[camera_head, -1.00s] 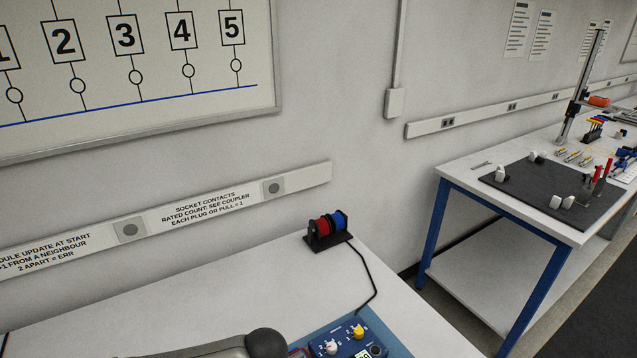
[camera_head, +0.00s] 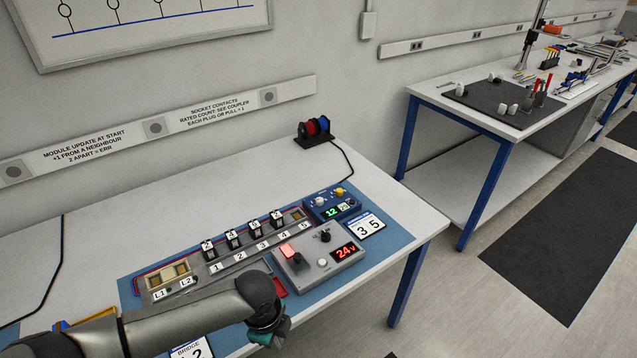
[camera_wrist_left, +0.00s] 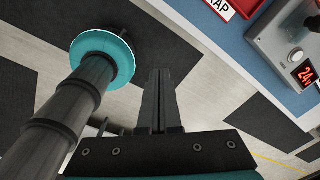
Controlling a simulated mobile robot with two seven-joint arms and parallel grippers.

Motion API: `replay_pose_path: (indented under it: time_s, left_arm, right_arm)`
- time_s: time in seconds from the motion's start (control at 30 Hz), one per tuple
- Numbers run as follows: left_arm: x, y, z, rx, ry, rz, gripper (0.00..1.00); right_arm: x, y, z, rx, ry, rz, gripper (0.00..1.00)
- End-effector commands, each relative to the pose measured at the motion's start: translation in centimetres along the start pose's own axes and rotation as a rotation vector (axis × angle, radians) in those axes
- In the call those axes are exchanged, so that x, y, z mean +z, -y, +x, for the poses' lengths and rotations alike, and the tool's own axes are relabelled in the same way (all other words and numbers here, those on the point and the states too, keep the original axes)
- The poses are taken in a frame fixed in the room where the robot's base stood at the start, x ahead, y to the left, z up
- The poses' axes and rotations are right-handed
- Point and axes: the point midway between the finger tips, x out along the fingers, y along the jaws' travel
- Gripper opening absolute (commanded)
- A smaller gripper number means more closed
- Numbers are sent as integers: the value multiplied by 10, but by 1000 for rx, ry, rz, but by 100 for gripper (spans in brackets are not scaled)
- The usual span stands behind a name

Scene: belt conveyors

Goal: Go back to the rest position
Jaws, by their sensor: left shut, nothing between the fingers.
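My left arm comes in from the lower left in the head view. Its gripper (camera_head: 268,337) hangs at the front edge of the bench, mostly hidden behind its own wrist. In the left wrist view the two dark fingers (camera_wrist_left: 158,98) are together with nothing between them, over the floor beyond the bench edge. My right gripper is in neither view.
The bench (camera_head: 415,225) carries a blue mat (camera_head: 395,235), a grey numbered rail (camera_head: 245,252), a 24 V box (camera_head: 330,268), a blue meter box (camera_head: 322,208) and wire spools (camera_head: 315,130). A second bench (camera_head: 440,92) stands right. The floor (camera_head: 455,310) between is clear.

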Motion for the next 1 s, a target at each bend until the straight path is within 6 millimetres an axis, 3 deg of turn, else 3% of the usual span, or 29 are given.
replay_pose_path:
  time_s: [0.03,0.1,0.2,0.37,0.47,0.57,0.7,0.8,0.9,1.0]
  left_arm:
    - [-1,3,23,-24,-18,-74,0]
    - [0,7,45,-61,-40,-183,0]
    - [5,7,82,-106,-69,-353,0]
    - [22,-20,164,-160,-100,-695,0]
    - [35,-60,219,-174,-100,-916,0]
    - [44,-114,267,-171,-85,-1111,0]
    - [45,-202,322,-143,-47,-1345,0]
    - [39,-262,347,-118,-17,-1472,0]
    - [32,-309,361,-96,7,-1564,0]
    - [26,-339,368,-81,24,-1620,0]
  right_arm:
    - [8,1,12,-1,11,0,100]
    - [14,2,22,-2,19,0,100]
    - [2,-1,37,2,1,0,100]
    - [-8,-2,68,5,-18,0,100]
    - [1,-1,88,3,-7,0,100]
    - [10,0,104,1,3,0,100]
    - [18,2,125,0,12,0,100]
    - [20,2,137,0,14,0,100]
    - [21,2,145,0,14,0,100]
    - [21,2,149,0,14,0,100]
